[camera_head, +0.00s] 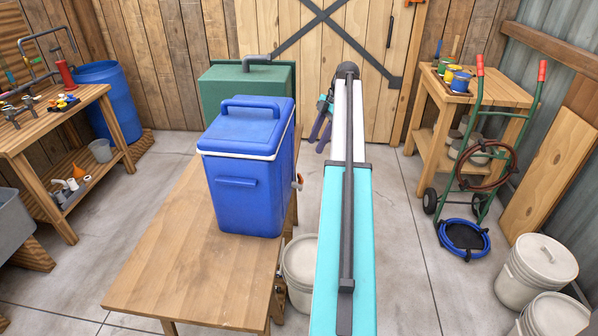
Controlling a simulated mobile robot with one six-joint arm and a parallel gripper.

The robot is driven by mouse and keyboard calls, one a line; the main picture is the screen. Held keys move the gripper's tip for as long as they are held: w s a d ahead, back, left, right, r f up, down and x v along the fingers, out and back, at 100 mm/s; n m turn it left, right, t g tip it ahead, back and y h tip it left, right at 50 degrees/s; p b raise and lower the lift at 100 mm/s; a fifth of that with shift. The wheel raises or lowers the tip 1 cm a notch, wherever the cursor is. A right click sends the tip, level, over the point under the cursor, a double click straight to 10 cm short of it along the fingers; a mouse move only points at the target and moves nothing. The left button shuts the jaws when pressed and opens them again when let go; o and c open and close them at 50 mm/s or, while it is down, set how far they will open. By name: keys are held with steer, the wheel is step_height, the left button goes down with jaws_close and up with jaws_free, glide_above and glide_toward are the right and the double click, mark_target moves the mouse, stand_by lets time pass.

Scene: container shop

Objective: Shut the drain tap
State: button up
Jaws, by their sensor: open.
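A blue cooler (243,185) with a white rim and a shut lid stands on the wooden table. A small drain tap (298,182) with a reddish-orange part sticks out low on its right side. The tap is small and seen from behind the cooler's corner, so its handle position is unclear. My gripper (318,140) is open, with dark purplish fingers apart, beyond the cooler and partly hidden by my arm. It looks apart from the tap, and nothing shows between its fingers.
A green container (225,92) stands behind the cooler. The wooden table (185,265) is bare in front. A white bucket (299,270) stands on the floor below the tap side. A green hand truck (482,130) and lidded white buckets (540,270) are at right.

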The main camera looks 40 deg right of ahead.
mark_target(300, 180)
steer(key=shift+w+a+f, duration=0.1)
steer(key=shift+f, duration=0.05)
steer(key=p+x, duration=0.3)
steer(key=x, duration=1)
steer(key=shift+f, duration=0.3)
